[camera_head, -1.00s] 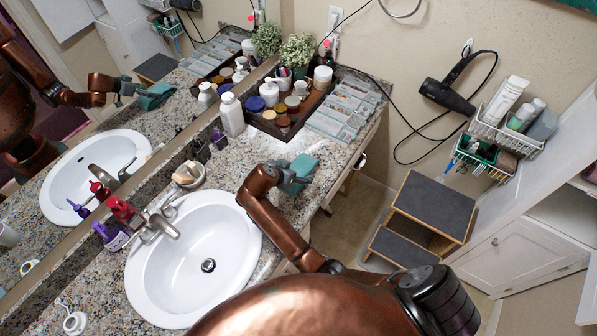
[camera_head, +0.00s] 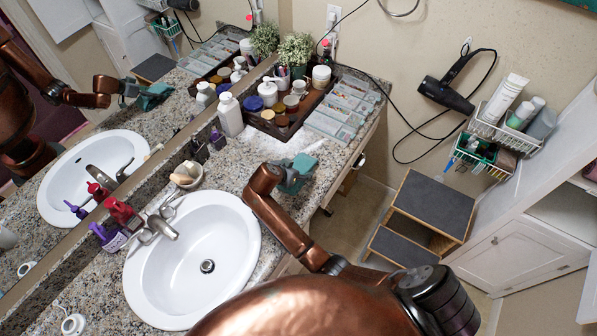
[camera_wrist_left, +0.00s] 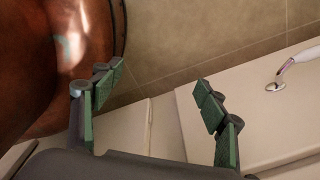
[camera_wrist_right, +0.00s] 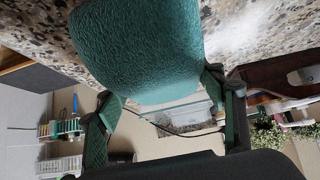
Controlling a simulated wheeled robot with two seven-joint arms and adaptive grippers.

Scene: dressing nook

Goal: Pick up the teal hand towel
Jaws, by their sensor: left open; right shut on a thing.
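The teal hand towel (camera_wrist_right: 140,50) fills the upper middle of the right wrist view, between the fingers of my right gripper (camera_wrist_right: 165,125), which is shut on it. In the head view, my right gripper (camera_head: 291,178) and part of the towel (camera_head: 304,162) are at the counter's right side, beyond the sink. The arm covers some of the towel, and its exact height over the counter is hard to tell. My left gripper (camera_wrist_left: 158,115) is open and empty in the left wrist view, with pale cabinet surfaces behind it. It does not show directly in the head view.
The sink (camera_head: 190,262) lies left of my right arm. A dark tray (camera_head: 290,122) of jars and clear organizers (camera_head: 340,110) stand behind the gripper. A white bottle (camera_head: 230,115) and a small dish (camera_head: 186,178) are nearby. A step stool (camera_head: 433,207) stands right of the counter.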

